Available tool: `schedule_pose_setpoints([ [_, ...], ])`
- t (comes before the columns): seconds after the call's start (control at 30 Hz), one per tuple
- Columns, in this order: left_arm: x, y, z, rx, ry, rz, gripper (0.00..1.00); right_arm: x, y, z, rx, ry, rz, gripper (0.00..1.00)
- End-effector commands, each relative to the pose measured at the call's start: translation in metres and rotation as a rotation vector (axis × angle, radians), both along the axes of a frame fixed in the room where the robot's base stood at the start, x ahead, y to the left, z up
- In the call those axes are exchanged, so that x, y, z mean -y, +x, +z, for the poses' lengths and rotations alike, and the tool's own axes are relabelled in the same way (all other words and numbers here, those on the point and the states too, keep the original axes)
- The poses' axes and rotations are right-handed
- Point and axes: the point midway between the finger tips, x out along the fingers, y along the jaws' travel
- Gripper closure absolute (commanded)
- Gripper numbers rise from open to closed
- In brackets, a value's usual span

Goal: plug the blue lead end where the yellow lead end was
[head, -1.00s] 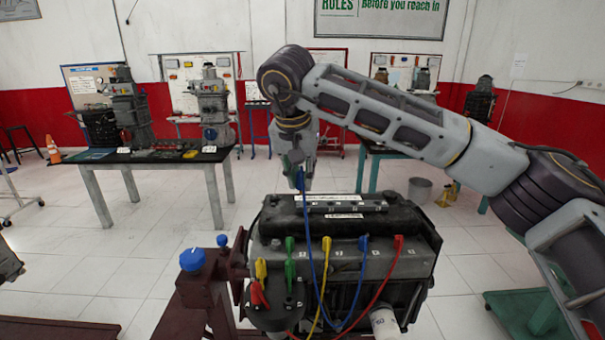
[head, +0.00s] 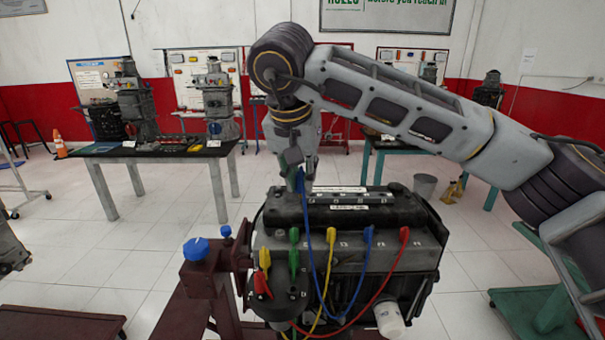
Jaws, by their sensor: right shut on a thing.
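My right gripper (head: 299,163) is shut on the blue lead end (head: 301,183) and holds it above the back of the engine's dark top cover. The blue lead (head: 323,280) hangs down in front of the engine (head: 345,205) and loops up to another blue end (head: 368,236) on its front. Green (head: 294,236), yellow (head: 330,238) and red (head: 404,236) ends sit in the same row. On the round cap at lower left are another yellow end (head: 265,257), a green one (head: 294,262) and a red one (head: 262,284). Their exact seating is unclear. My left gripper is out of view.
A dark red stand (head: 205,285) with blue knobs (head: 195,249) is left of the engine. A white cylinder (head: 389,319) is at its lower right. Tables with other trainers (head: 150,150) stand far behind. Tiled floor (head: 120,260) is open at left.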

Motion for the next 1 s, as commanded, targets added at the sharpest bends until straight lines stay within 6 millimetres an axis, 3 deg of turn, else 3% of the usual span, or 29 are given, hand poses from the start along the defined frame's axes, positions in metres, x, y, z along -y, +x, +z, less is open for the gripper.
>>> schedule_pose_setpoints([
  [1.0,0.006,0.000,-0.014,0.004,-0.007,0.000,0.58,-0.011,-0.061,0.000,0.001,-0.001,0.001,0.97],
])
